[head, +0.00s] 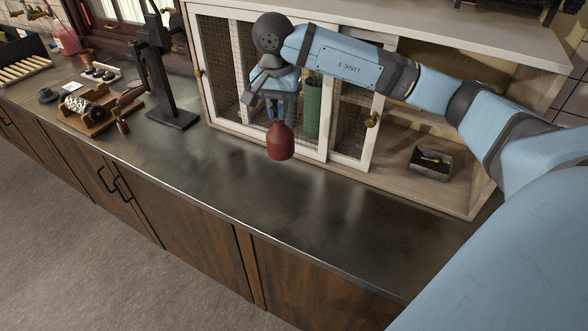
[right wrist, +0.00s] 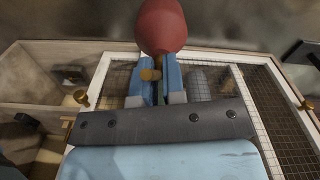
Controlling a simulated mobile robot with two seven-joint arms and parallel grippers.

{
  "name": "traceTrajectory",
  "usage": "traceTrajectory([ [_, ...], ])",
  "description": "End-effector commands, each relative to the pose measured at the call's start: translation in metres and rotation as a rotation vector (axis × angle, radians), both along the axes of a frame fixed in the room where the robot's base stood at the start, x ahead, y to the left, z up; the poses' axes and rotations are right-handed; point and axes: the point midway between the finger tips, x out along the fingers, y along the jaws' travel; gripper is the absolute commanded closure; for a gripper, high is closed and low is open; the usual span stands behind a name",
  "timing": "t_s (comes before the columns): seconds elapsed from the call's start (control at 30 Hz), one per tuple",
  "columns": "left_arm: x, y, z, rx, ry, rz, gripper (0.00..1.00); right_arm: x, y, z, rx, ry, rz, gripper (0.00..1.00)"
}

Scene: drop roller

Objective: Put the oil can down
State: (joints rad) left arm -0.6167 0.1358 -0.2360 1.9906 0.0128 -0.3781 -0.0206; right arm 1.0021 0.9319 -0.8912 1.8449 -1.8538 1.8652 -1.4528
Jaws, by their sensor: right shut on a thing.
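The oil can (head: 280,143) is a dark red, rounded body hanging below my right gripper (head: 275,108) in the head view. The right gripper is shut on the can's narrow upper part. In the right wrist view, the red oil can (right wrist: 162,27) sits beyond the two blue fingers (right wrist: 153,82), with a small brass part between them. The can is in front of the mesh cabinet, over the dark metal counter (head: 200,175). I cannot tell whether its base touches the counter. My left gripper is not in view.
The white-framed mesh cabinet (head: 227,75) stands right behind the can, with a green cylinder (head: 312,105) inside. An open compartment on the right holds a small dark tray (head: 430,162). A black stand (head: 170,115) and a wooden-based device (head: 95,108) are to the left. The counter's front middle is clear.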

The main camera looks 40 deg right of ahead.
Motion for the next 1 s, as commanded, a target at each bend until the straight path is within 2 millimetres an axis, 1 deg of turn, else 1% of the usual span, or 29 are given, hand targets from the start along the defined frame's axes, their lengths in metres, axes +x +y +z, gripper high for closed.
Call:
traceTrajectory([
  [0.03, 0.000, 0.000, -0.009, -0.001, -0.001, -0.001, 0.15, 0.004, -0.010, 0.003, 0.006, -0.004, -0.066, 1.00],
  [0.13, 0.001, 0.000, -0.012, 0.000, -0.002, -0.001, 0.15, 0.007, -0.022, 0.012, 0.013, -0.002, -0.157, 1.00],
  [0.23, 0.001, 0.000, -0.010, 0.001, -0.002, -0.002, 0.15, 0.007, -0.026, 0.005, 0.016, 0.003, -0.190, 1.00],
  [0.37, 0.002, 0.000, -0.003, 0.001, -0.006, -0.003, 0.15, 0.007, -0.026, -0.025, 0.016, 0.006, -0.192, 1.00],
  [0.6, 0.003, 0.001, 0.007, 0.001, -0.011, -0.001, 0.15, 0.006, -0.026, -0.090, 0.016, 0.005, -0.190, 1.00],
  [0.7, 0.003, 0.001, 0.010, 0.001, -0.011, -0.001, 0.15, 0.007, -0.025, -0.113, 0.017, 0.004, -0.189, 1.00],
  [0.8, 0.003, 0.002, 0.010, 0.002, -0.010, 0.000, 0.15, 0.007, -0.026, -0.129, 0.016, 0.002, -0.188, 1.00],
  [1.0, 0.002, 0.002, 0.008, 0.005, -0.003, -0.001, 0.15, 0.007, -0.026, -0.143, 0.016, 0.000, -0.188, 1.00],
])
